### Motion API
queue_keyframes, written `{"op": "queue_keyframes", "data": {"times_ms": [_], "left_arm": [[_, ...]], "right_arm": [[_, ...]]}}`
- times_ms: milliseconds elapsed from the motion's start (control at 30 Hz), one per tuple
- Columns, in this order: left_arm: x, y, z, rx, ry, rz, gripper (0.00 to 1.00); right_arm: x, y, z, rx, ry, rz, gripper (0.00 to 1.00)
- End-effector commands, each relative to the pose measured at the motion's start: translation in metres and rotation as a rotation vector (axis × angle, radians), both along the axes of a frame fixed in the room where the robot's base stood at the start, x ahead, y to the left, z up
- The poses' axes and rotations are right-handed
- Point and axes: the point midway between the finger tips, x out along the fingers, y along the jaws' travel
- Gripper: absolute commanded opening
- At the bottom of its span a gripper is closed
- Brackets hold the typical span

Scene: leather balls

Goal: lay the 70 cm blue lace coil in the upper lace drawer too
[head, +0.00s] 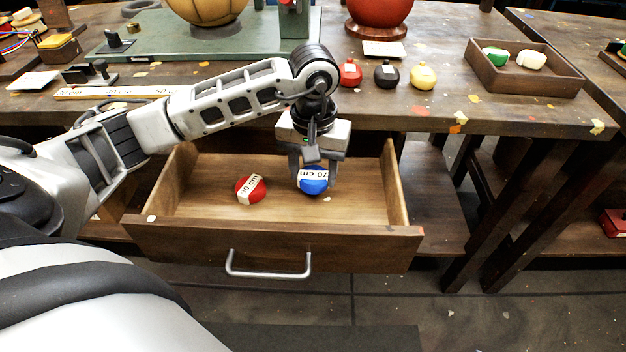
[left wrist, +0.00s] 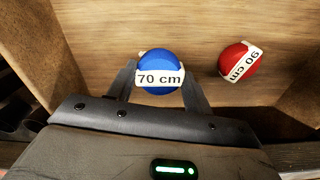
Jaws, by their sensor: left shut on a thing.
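The blue lace coil (head: 313,184) has a white band reading 70 cm. My left gripper (head: 318,178) is shut on it, inside the open upper lace drawer (head: 375,212). In the left wrist view the blue coil (left wrist: 161,72) sits between the two fingers of my left gripper (left wrist: 160,82). I cannot tell whether the coil touches the drawer floor. A red coil (head: 250,189) with a white band lies on the drawer floor to the left of the blue one. In the left wrist view the red coil (left wrist: 240,62) reads 90 cm. My right gripper is not in view.
The drawer's metal handle (head: 268,272) faces me. The drawer's right side is bare.

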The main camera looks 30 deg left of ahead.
Motion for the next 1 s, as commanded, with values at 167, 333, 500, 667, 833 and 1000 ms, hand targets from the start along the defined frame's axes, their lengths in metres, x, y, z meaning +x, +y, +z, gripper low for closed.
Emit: {"op": "queue_keyframes", "data": {"times_ms": [167,333,500,667,833,1000], "left_arm": [[0.000,0.001,-0.027,-0.002,0.003,0.001,0.28],[0.000,0.001,-0.032,0.000,-0.001,0.000,0.28],[0.000,0.001,-0.032,0.000,-0.001,0.000,0.28],[0.000,0.001,-0.035,0.000,-0.001,0.000,0.62],[0.000,0.001,-0.034,0.000,0.000,0.000,0.72],[0.000,0.001,-0.033,0.000,0.000,0.000,0.72]], "right_arm": [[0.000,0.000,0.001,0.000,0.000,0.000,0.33],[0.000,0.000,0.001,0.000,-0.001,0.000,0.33],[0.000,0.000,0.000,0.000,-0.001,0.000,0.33],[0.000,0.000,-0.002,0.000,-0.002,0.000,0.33],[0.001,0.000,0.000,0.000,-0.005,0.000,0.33],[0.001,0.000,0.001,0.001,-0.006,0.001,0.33]]}}
